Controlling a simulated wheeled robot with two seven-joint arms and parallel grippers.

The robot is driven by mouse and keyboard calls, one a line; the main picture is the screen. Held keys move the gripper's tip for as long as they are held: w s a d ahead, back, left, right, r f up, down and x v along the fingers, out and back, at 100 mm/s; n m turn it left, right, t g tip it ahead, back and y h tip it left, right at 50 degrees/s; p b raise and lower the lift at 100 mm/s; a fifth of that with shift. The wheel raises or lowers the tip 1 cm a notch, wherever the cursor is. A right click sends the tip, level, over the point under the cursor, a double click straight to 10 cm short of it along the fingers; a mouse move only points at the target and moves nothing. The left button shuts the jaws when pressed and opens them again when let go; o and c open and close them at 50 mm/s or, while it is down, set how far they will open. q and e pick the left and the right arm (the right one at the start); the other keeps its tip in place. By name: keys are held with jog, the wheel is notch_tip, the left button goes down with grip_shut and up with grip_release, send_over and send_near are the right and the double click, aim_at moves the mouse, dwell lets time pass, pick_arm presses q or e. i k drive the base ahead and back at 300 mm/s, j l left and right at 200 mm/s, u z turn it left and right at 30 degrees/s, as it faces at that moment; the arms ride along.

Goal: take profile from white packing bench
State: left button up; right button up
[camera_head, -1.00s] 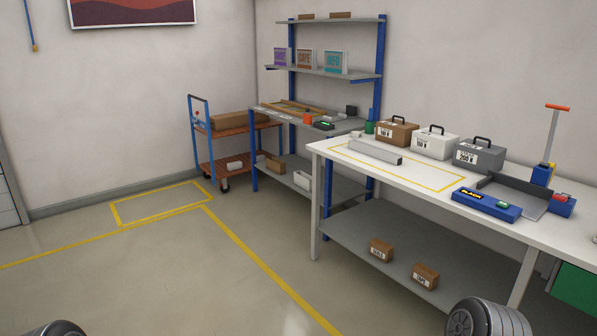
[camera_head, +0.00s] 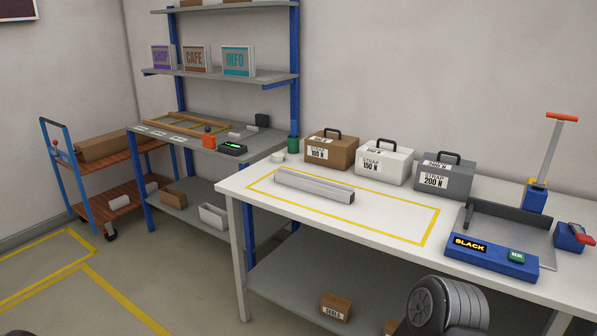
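A long grey profile (camera_head: 314,185) lies on the white packing bench (camera_head: 375,243), inside the yellow taped rectangle at the bench's left part. It is flat and runs slightly down to the right, with a dark end face at its right. A rounded grey part of my own arm (camera_head: 447,303) shows at the lower right, in front of the bench. Neither gripper is in view.
Brown (camera_head: 331,148), white (camera_head: 384,161) and grey (camera_head: 445,176) strap boxes stand behind the profile. A blue sealing machine (camera_head: 478,255) sits to the right. A grey workbench with shelves (camera_head: 205,150) and an orange-decked cart (camera_head: 110,190) stand left. Floor at lower left is clear.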

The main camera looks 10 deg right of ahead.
aim_at(333, 192)
jog(key=i+j+z, duration=0.2)
jog(key=i+z, duration=0.25)
jog(key=i+j+z, duration=0.35)
jog(key=z, duration=0.15)
jog(key=i+j+z, duration=0.3)
jog(key=j+z, duration=0.15)
jog(key=i+j+z, duration=0.2)
jog(key=j+z, duration=0.3)
jog(key=j, duration=0.15)
jog(key=i+j+z, duration=0.1)
jog(key=j, duration=0.15)
jog(key=j+z, duration=0.1)
jog(key=i+j, duration=0.05)
jog(key=j, duration=0.05)
